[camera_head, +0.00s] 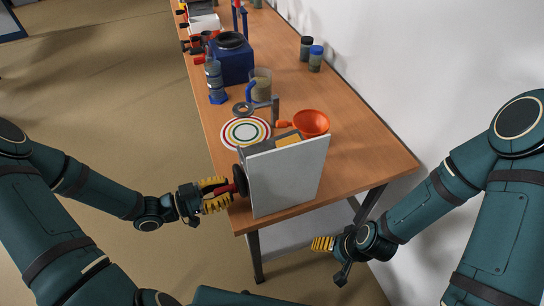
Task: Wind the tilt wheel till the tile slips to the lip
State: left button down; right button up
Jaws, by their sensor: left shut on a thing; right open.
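A tilt rig with a large pale grey panel (288,178) stands upright at the near end of the wooden table. A red and dark part (240,180), which looks like the tilt wheel or its knob, sticks out from the rig's left side. My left gripper (228,192), with yellow fingers, is shut on this red part. An orange flat piece (288,139), possibly the tile, shows just above the panel's top edge; most of it and the lip are hidden behind the panel. My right gripper (322,243) is open and empty, low beside the table's near right end.
An orange funnel (311,122) and a ringed round mat (245,132) are behind the rig. A beaker (261,84), a blue box (232,62), a grey bottle (214,80) and two jars (315,58) stand farther back. A white wall borders the table's right side.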

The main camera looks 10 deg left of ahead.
aim_at(240, 181)
pick_arm(q)
jog(key=shift+s+d+r, duration=0.4)
jog(key=shift+s+d, duration=0.25)
jog(key=shift+s, duration=0.2)
jog(key=shift+s+r+p, duration=0.1)
jog(key=shift+r+p, duration=0.15)
jog(key=shift+p, duration=0.1)
jog(key=shift+s+d+r+p, duration=0.3)
jog(key=shift+s+r+p, duration=0.1)
jog(key=shift+r, duration=0.15)
jog(key=c, duration=1.2)
grip_release()
jog(key=shift+s, duration=0.1)
jog(key=o, duration=0.3)
jog(key=shift+f, duration=0.15)
jog(key=shift+o, duration=0.2)
jog(key=shift+w, duration=0.2)
jog(key=shift+s+f, duration=0.1)
jog(key=shift+s, duration=0.05)
